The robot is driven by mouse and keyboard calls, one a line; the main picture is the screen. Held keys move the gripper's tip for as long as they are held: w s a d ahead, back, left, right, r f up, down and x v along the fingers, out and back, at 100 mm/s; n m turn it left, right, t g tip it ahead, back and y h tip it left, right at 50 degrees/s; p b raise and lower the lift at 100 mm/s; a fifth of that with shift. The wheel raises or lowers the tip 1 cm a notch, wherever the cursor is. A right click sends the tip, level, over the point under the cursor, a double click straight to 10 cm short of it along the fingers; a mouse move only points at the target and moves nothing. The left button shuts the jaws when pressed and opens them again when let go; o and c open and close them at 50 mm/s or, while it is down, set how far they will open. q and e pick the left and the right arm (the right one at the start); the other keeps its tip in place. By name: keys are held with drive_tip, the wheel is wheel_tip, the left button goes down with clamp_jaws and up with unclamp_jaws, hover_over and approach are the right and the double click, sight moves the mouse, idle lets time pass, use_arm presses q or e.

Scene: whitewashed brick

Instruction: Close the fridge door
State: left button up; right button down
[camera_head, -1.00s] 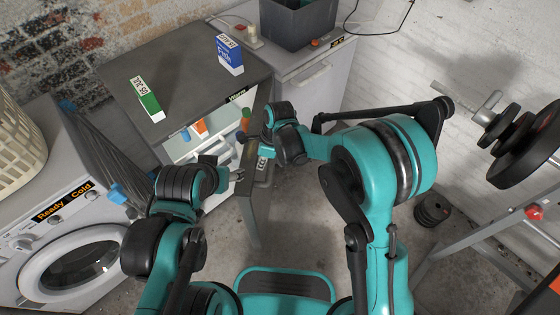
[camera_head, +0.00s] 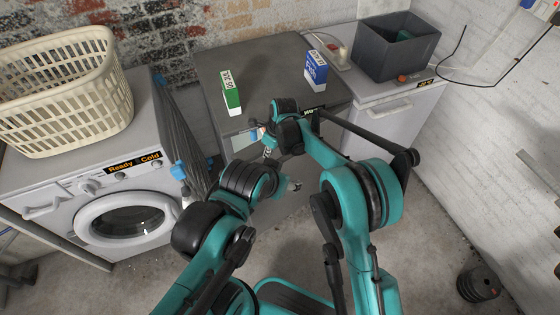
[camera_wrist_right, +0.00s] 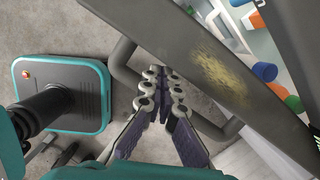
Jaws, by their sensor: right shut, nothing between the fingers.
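The grey fridge (camera_head: 225,55) stands against the brick wall. Its door (camera_wrist_right: 215,75) is open, and in the right wrist view it runs diagonally with a scuffed yellowish patch. Coloured items inside the fridge (camera_wrist_right: 267,72) show beyond it. In the head view my arms hide most of the opening. My left gripper (camera_head: 294,185) is low in front of the fridge; its fingers are too small to read.
A green-white box (camera_head: 231,92) and a blue box (camera_head: 316,68) stand on the fridge. A washing machine (camera_head: 60,195) with a basket (camera_head: 60,95) is left. A cabinet (camera_head: 385,120) bearing a dark bin (camera_head: 375,50) is right.

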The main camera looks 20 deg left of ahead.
sight(260, 144)
use_arm(q)
drive_tip(key=shift+r, duration=0.25)
use_arm(e)
drive_tip(key=shift+w+a, duration=0.4)
drive_tip(key=shift+a, duration=0.35)
drive_tip(key=shift+w+a, duration=0.4)
drive_tip(key=shift+a, duration=0.35)
drive_tip(key=shift+w+a, duration=0.4)
drive_tip(key=shift+a, duration=0.35)
